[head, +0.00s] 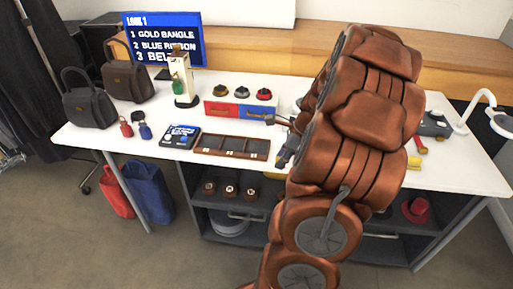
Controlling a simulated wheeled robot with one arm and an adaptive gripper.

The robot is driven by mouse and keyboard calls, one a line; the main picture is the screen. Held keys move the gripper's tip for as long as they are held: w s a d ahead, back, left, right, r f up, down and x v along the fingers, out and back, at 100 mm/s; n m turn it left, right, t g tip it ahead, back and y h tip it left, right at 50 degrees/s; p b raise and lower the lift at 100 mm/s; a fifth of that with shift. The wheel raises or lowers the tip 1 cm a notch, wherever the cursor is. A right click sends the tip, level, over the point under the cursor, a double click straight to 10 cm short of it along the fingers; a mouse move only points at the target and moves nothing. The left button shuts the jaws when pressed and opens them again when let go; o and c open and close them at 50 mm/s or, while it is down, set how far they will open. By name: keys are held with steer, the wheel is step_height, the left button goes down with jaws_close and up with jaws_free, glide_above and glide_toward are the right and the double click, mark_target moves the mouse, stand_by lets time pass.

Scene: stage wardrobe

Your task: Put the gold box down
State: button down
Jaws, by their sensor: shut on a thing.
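My copper-coloured arm reaches over the right half of the white table (240,88). Part of my gripper (285,140) shows at the arm's left edge, just right of the brown compartment tray (231,154). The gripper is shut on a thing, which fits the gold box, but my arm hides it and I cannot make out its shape. I cannot tell how high it is above the table.
A dark blue box (180,136) lies left of the tray. Red and blue panels with several round items stand behind it. Handbags (88,106) and a mannequin stand (184,85) are further left. A screen (163,38) lists items.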

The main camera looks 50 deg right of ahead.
steer(key=p, duration=0.2)
glide_above(254, 148)
steer(key=s, duration=0.1)
steer(key=shift+s+d+f, duration=0.15)
steer(key=shift+d+f, duration=0.3)
steer(key=shift+f, duration=0.3)
steer(key=shift+w+f, duration=0.15)
steer(key=shift+w, duration=0.05)
steer(key=shift+f+p, duration=0.45)
steer(key=shift+f, duration=1.25)
steer(key=c, duration=0.8)
jaws_free()
steer(key=shift+f, duration=0.1)
